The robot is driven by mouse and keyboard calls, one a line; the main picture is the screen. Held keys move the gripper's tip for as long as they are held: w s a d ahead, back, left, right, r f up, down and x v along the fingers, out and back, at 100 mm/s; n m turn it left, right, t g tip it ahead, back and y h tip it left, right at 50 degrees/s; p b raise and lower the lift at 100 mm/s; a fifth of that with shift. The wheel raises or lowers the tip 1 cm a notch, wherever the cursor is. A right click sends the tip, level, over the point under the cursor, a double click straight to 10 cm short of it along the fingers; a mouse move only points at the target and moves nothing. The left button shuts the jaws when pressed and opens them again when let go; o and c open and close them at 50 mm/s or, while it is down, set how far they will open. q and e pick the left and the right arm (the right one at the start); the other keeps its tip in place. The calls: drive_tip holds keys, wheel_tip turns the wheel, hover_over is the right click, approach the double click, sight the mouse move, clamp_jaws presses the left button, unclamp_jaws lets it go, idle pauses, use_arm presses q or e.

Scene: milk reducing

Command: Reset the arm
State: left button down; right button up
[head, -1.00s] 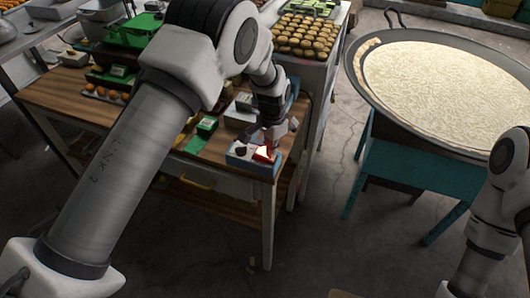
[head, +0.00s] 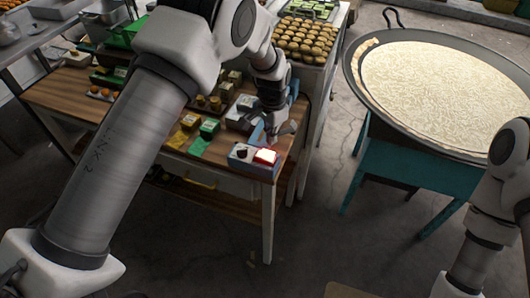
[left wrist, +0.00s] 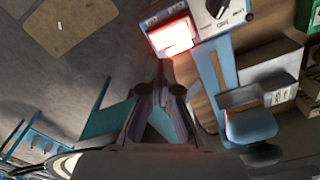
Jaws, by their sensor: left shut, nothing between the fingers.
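My left gripper (head: 284,130) is shut and empty, just above and behind the control box at the corner of the wooden table. The blue-and-white control box (head: 250,166) carries a glowing red switch (head: 266,156) and a black knob (head: 241,152). In the left wrist view, my closed fingertips (left wrist: 161,88) are apart from the lit switch (left wrist: 170,38), with the knob (left wrist: 217,8) beside it. My right arm shows at the right edge of the head view, but its gripper is out of view.
The wooden table (head: 60,98) holds green and yellow boxes (head: 208,128) close to my left arm. A tray of round pastries (head: 298,38) stands behind. A large pan (head: 430,90) on a teal stand (head: 410,165) is at the right.

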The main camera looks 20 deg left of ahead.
use_arm(q)
drive_tip(key=shift+f, duration=0.2)
drive_tip(key=s+a+f+n, duration=0.2)
drive_tip(key=s+a+f, duration=0.1)
drive_tip(key=s+f, duration=0.55)
drive_tip(key=s+a+f+n, duration=0.2)
drive_tip(key=s+a+f, duration=0.1)
drive_tip(key=s+f, duration=0.6)
drive_tip(key=s+a+r+n, duration=0.1)
drive_tip(key=s+n, duration=0.2)
drive_tip(key=s, duration=1.6)
wheel_tip(320, 180, down, 14)
drive_tip(key=w+b, duration=0.1)
drive_tip(key=b, duration=1.3)
drive_tip(key=shift+a+f, duration=0.2)
drive_tip(key=shift+f, duration=0.05)
